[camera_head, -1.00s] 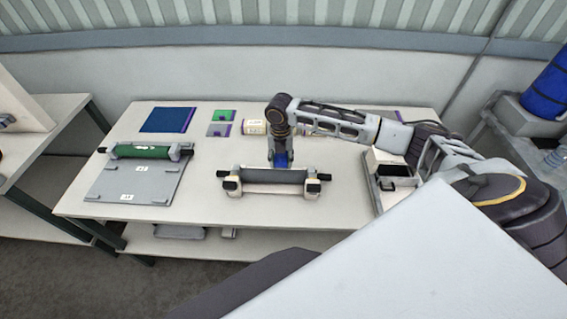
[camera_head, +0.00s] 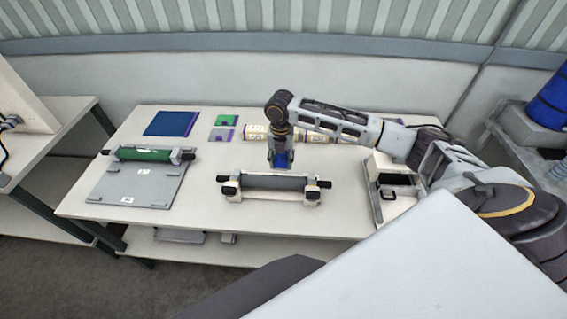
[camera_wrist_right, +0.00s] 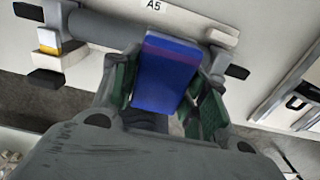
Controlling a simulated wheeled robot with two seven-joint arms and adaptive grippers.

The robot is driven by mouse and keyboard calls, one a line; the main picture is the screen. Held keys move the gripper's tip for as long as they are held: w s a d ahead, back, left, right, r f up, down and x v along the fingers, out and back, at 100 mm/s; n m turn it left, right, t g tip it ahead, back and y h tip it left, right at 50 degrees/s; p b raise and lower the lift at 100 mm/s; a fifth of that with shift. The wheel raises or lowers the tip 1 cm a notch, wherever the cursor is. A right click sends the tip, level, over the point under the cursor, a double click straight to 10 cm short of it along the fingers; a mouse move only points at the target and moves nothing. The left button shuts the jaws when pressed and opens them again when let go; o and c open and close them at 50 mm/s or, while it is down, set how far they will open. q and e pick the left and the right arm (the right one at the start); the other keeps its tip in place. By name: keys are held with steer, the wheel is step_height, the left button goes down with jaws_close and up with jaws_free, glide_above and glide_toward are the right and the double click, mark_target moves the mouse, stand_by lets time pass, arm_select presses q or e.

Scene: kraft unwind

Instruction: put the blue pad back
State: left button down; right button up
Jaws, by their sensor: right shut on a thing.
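The blue pad (camera_head: 281,160) is held by my right gripper (camera_head: 279,150) just behind the grey roller in its cream stand (camera_head: 272,186). In the right wrist view the blue pad (camera_wrist_right: 163,78), with a purple band along one end, sits between the two green-lined fingers of my right gripper (camera_wrist_right: 165,95). In that view the roller shows beyond the pad; contact between them cannot be told. A larger dark blue square with a purple edge (camera_head: 171,123) lies flat at the back left of the table. My left gripper is not in view.
Green (camera_head: 227,120) and grey (camera_head: 221,135) pads lie at the back beside cream rolls (camera_head: 257,132). A green roller (camera_head: 143,155) rests on a grey board (camera_head: 134,190) at left. A box with a black opening (camera_head: 392,179) stands right. Bare tabletop separates the board and roller stand.

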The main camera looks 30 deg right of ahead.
steer(key=shift+m, duration=0.3)
